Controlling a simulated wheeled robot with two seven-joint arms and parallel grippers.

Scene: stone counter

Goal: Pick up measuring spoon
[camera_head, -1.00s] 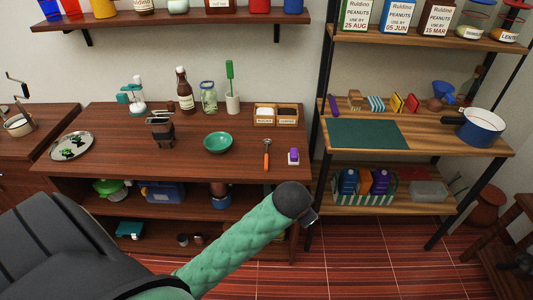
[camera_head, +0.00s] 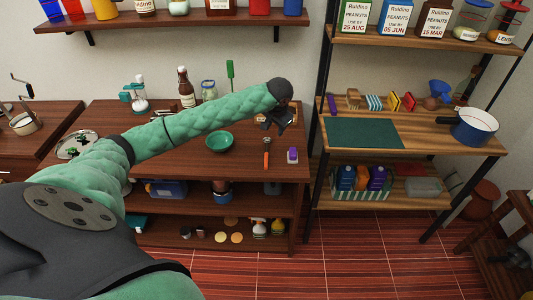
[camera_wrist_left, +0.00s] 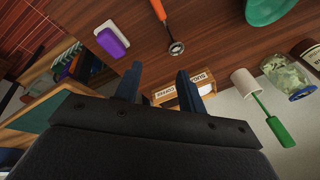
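The measuring spoon (camera_head: 266,153) has an orange handle and a metal end. It lies on the wooden counter, handle toward the front edge. In the left wrist view its handle (camera_wrist_left: 158,9) is at the top, with the round metal end just below. My left gripper (camera_head: 274,126) hangs above the counter behind the spoon, near the spoon's metal end in the picture. In the wrist view the two fingers (camera_wrist_left: 158,70) are apart with nothing between them, and the spoon lies beyond their tips, untouched. My right gripper is not in view.
A purple-topped item (camera_head: 292,155) lies right of the spoon and a green bowl (camera_head: 219,141) left of it. A labelled wooden box (camera_wrist_left: 166,94) is behind the gripper fingers. A white holder with a green-handled tool (camera_wrist_left: 245,82) and a jar (camera_head: 209,90) stand at the back.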

